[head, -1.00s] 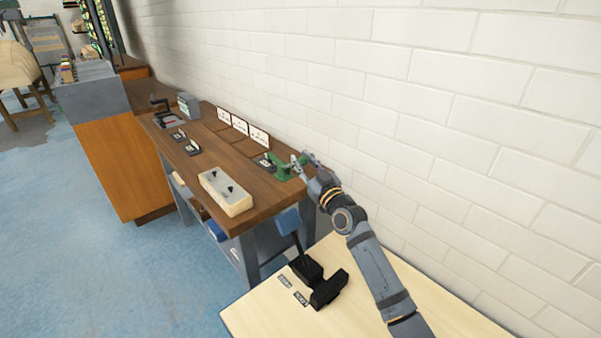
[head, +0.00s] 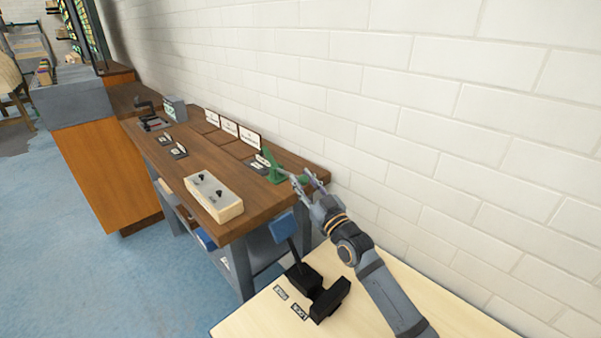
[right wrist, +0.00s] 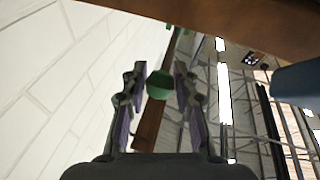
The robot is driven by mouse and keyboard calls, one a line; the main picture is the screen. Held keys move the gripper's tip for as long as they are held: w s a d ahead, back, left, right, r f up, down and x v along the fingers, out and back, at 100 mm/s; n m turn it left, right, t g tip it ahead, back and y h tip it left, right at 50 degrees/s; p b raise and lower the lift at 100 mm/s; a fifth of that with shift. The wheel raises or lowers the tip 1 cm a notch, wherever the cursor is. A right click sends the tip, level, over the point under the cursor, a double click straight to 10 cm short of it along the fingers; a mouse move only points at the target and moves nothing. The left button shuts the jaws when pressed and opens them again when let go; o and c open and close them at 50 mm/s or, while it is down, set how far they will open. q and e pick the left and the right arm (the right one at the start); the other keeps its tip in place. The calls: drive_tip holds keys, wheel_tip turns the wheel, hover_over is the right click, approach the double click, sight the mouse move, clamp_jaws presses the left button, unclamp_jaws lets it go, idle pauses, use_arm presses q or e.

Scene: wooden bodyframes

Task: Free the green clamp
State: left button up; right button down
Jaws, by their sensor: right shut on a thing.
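The green clamp (head: 275,172) stands at the near right end of the dark wooden workbench (head: 236,165), by the white wall. A green part of it points up, and another reaches right towards my right gripper (head: 308,181). In the right wrist view, a round green knob of the clamp (right wrist: 158,86) sits between the two fingers of my right gripper (right wrist: 160,78). The gripper is shut on this knob, just past the bench's end. The fingers hide part of the clamp's handle. My left gripper is not in view.
Signs (head: 229,127) stand along the back. A blue-topped lever on a black base (head: 301,275) stands on the pale table (head: 262,310), close below my right arm.

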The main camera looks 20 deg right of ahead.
drive_tip(key=shift+f, duration=0.6)
drive_tip(key=c, duration=1)
unclamp_jaws()
drive_tip(key=shift+w, duration=0.1)
drive_tip(key=shift+r, duration=0.1)
drive_tip(key=shift+r, duration=0.1)
wheel_tip(320, 180, up, 10)
drive_tip(key=shift+f, duration=0.1)
